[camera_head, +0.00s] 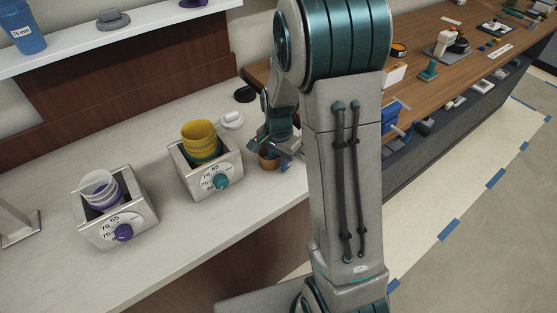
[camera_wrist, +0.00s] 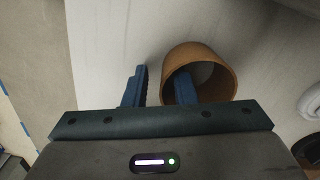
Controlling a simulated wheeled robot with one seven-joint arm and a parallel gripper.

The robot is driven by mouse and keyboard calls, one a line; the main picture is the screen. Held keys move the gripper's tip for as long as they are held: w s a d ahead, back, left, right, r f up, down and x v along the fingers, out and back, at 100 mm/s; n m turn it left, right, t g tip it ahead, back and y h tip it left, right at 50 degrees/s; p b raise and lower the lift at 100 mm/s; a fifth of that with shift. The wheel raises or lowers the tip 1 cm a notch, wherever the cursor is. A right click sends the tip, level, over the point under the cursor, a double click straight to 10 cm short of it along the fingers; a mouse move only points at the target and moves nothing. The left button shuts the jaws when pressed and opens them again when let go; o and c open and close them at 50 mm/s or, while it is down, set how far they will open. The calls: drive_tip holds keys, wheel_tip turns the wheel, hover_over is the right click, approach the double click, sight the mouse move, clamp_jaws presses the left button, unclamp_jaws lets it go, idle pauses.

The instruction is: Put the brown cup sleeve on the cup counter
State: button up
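The brown cup sleeve (camera_wrist: 212,62) is an open ring on the pale counter in the wrist view. In the head view the brown cup sleeve (camera_head: 268,161) shows small near the counter's front edge, partly hidden by my gripper (camera_head: 280,152). In the wrist view my gripper (camera_wrist: 160,86) is open with its blue fingers astride the sleeve's near-left wall. One finger is inside the ring and the other is outside it, with a visible gap to the wall. The cup counter (camera_head: 165,225) is the pale worktop in the head view, as far as I can tell.
A dial box (camera_head: 205,175) with yellow cups stands left of my gripper. Another dial box (camera_head: 118,222) with white and purple cups stands further left. A white lid-like object (camera_head: 231,120) lies behind. A wooden counter (camera_head: 440,75) with several items is at the right.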

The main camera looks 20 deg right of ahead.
wheel_tip(320, 180, up, 12)
drive_tip(key=f, duration=0.1)
drive_tip(key=s+a+r+n+t, duration=0.1)
drive_tip(key=s+r+n, duration=0.1)
drive_tip(key=s+n, duration=0.3)
drive_tip(key=s+a+r+n+t, duration=0.1)
drive_tip(key=s+n, duration=0.4)
drive_tip(key=s, duration=0.8)
wheel_tip(320, 180, up, 2)
drive_tip(key=shift+a+r+n+t, duration=0.25)
drive_tip(key=shift+n+t, duration=0.15)
drive_tip(key=shift+t, duration=0.1)
